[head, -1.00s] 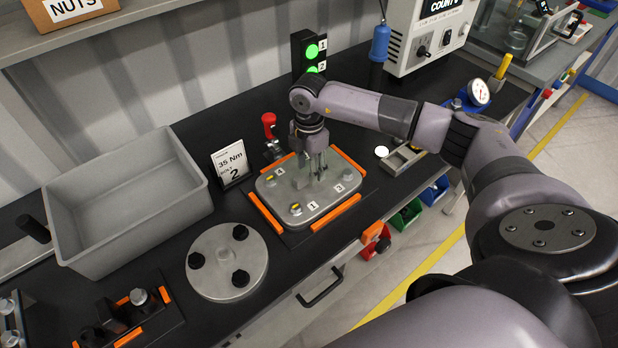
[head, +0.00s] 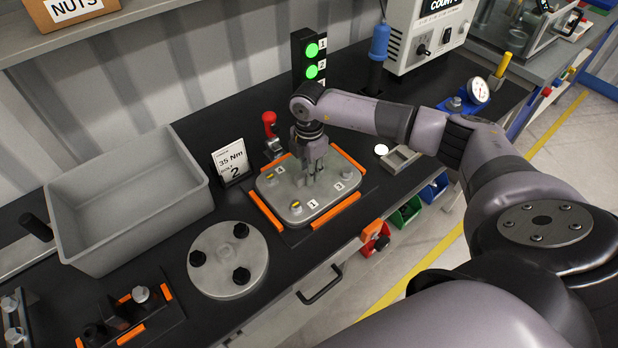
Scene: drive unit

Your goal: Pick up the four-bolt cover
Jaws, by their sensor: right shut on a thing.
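The four-bolt cover (head: 325,203) is a grey rounded plate with bolts at its corners and white labels 1, 3 and 4 showing. It lies flat in a dark fixture with orange edge strips, right of the picture's middle-left. My right gripper (head: 311,182) points straight down over the middle of the cover, with its fingers shut on the cover's central part. The fingers hide what exactly they grip and the far corner bolt. I see no gap under the cover. My left gripper is not in view.
A round three-knob plate (head: 212,275) lies to the left, near an empty grey bin (head: 75,218). A red-handled clamp (head: 270,128) and a sign card (head: 231,160) stand beside the fixture. A light tower (head: 300,58) stands behind my wrist.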

